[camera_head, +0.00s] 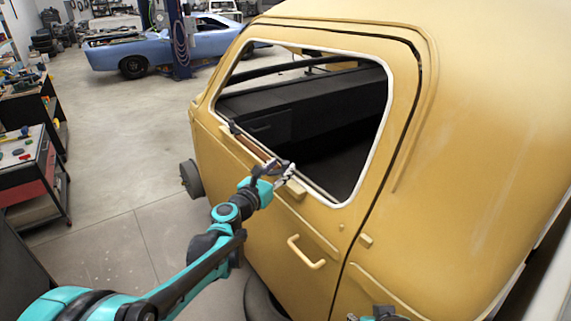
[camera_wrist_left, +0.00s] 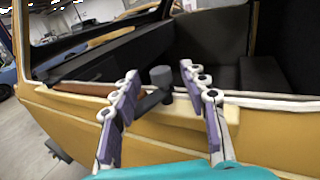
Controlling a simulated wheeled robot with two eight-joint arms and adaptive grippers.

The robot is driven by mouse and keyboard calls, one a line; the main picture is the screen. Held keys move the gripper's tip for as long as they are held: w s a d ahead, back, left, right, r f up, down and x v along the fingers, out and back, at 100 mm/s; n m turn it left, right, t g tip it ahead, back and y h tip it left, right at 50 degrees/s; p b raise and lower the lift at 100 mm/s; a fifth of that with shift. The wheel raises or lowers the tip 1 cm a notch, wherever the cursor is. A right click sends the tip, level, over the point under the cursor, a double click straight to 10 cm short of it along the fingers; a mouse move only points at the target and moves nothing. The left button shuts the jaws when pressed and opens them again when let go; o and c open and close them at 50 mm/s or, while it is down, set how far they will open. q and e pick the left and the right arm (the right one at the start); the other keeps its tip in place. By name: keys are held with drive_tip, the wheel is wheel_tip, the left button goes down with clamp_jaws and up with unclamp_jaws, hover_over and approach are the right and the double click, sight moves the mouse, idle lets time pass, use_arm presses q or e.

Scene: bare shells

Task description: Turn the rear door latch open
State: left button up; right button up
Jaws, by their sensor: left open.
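The yellow vehicle shell's door (camera_head: 262,225) has a white-edged window opening and a yellow pull handle (camera_head: 306,252) on its outer face. My left gripper (camera_head: 280,170) is at the lower edge of the window opening, with its fingers apart. In the left wrist view, a dark grey knob on a short arm (camera_wrist_left: 161,77), which looks like the latch, stands at the sill between the two spread fingers of my left gripper (camera_wrist_left: 160,70). I cannot tell whether either finger touches it. In the head view the gripper largely hides this knob.
The dark interior (camera_head: 345,140) shows through the window opening. A tool bench (camera_head: 35,165) stands at the left. A blue car (camera_head: 165,45) and a lift post (camera_head: 178,40) are far behind. The floor left of the door is clear.

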sight(285, 165)
use_arm(q)
drive_tip(key=shift+x, duration=1.8)
clamp_jaws()
drive_tip(key=shift+d+n+t+y, duration=0.15)
drive_tip(key=shift+n+t+y, duration=0.65)
drive_tip(key=shift+n+y, duration=0.9)
drive_tip(key=shift+n+t+y, duration=0.3)
drive_tip(key=shift+n+y, duration=0.3)
drive_tip(key=shift+y, duration=1.3)
unclamp_jaws()
